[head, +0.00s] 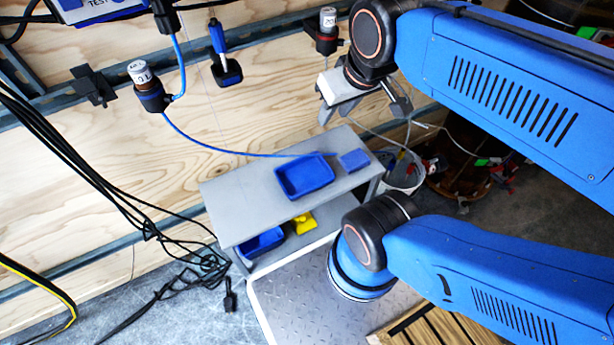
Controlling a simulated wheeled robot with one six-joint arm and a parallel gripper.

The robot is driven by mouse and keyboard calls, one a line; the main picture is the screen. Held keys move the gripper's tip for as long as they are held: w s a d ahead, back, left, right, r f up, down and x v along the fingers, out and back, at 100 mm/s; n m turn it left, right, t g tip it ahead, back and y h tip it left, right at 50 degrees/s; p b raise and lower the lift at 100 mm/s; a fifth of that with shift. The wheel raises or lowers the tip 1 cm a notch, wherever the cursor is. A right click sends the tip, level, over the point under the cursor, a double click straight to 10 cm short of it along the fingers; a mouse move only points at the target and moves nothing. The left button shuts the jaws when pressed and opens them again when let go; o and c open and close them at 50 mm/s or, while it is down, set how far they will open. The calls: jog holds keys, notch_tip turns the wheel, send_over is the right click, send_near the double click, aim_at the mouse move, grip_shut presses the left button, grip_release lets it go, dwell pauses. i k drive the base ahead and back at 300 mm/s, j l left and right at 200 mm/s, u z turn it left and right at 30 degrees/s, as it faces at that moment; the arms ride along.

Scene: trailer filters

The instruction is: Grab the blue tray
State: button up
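A blue tray (305,177) with raised rims lies on the grey top of a low shelf unit (245,203), toward its right half. A second blue tray (262,242) sits on the lower level, partly hidden by the top board. My gripper (363,110) hangs above and to the right of the upper tray, near the wooden wall. Its grey fingers are spread apart with nothing between them. It is clear of the tray.
A small flat blue piece (355,160) lies right of the upper tray. A yellow object (303,223) is on the lower level. A blue cable runs from a wall-mounted bottle (139,73) toward the tray. A white bucket (402,172) stands right of the shelf. Black cables hang left.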

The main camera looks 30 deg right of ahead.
aim_at(298, 178)
jog(key=k+l+u, duration=0.25)
jog(key=l+u, duration=0.2)
jog(key=l, duration=0.2)
jog(key=k+l+u, duration=0.4)
jog(key=l, duration=0.2)
jog(key=k+l+u, duration=0.3)
jog(key=l+u, duration=0.15)
jog(key=k+l+u, duration=0.45)
